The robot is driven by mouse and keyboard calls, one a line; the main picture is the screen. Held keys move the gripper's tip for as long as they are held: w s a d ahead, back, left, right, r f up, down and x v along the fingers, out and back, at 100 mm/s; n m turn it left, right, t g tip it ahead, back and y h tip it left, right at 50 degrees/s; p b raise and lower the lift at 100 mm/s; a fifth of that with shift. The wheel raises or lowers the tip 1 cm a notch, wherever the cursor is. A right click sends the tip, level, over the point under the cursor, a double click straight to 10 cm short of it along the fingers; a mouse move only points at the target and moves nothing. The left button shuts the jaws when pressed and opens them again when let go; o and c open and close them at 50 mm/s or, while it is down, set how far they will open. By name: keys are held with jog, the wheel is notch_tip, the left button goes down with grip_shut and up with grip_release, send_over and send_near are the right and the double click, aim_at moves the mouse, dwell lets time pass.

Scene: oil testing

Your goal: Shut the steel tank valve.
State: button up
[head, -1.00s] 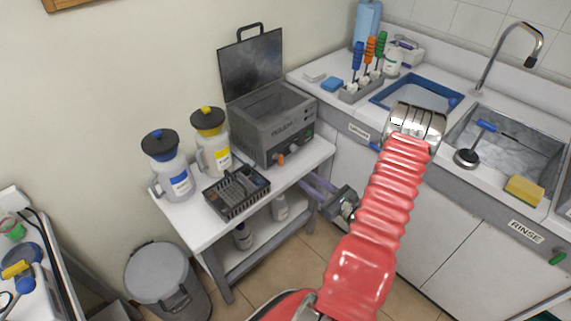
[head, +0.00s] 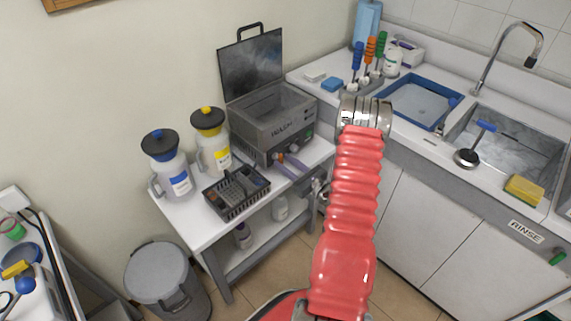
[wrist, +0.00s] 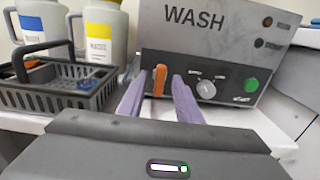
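The steel tank (head: 273,125) stands on the white side table with its lid raised. Its front panel, marked WASH, also shows in the wrist view (wrist: 205,50). The valve's orange handle (wrist: 159,80) stands upright low on this panel, and shows small in the head view (head: 281,158). My gripper (wrist: 161,78) is open and its two purple fingers point at the panel. In the wrist view the handle lies between the fingertips with a gap on both sides. I cannot tell whether the tips reach past it. In the head view my gripper (head: 285,161) is partly hidden by my arm.
A grey knob (wrist: 206,90) and a green button (wrist: 251,85) sit right of the fingers. A black basket (head: 237,192) and blue- and yellow-labelled jugs (head: 173,178) (head: 213,155) stand left. The sink counter (head: 440,150) is to the right.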

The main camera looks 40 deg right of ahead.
jog(key=shift+c, duration=0.4)
grip_shut()
